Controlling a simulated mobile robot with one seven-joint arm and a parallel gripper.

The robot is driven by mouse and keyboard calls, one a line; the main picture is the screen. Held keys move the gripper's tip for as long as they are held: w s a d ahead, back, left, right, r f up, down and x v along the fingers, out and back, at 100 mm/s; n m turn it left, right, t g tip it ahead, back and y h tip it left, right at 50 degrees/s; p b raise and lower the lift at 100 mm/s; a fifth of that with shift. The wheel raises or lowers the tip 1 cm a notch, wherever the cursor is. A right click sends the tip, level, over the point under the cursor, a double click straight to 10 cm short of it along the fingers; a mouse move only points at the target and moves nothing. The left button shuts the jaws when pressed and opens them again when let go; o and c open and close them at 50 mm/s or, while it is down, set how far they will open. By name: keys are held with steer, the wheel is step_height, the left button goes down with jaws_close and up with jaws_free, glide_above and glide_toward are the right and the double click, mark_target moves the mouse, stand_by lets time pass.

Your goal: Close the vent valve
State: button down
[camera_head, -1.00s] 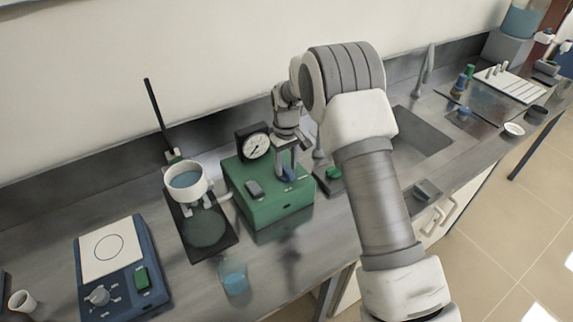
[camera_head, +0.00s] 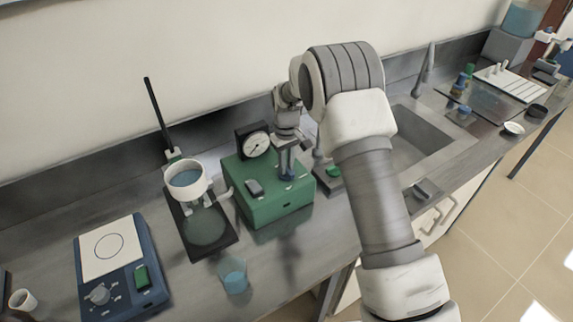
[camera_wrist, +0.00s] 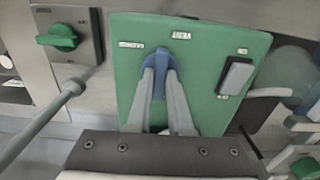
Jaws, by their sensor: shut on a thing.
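A green box (camera_head: 266,204) stands on the bench below my gripper. Its top face also fills the middle of the wrist view (camera_wrist: 205,85). A blue valve handle (camera_wrist: 160,86) sits on that face, taken here as the vent valve. My gripper (camera_wrist: 161,70) points down at the box and is shut on the blue handle, with one finger on each side of it. In the wrist view the handle lies lengthwise between the fingers. In the head view my gripper (camera_head: 288,165) hides much of it.
A stand with a white cup (camera_head: 187,181) is left of the box, and a sink is to the right.

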steer(key=shift+n, duration=0.3)
steer(key=n+b, duration=0.2)
steer(key=n, duration=0.1)
steer(key=shift+n, duration=0.3)
steer(key=n+b, duration=0.1)
steer(key=n, duration=0.3)
steer(key=shift+n, duration=0.3)
steer(key=n, duration=0.4)
steer(key=shift+r+n, duration=0.1)
steer(key=shift+n, duration=2.4)
steer(key=c, duration=0.8)
jaws_free()
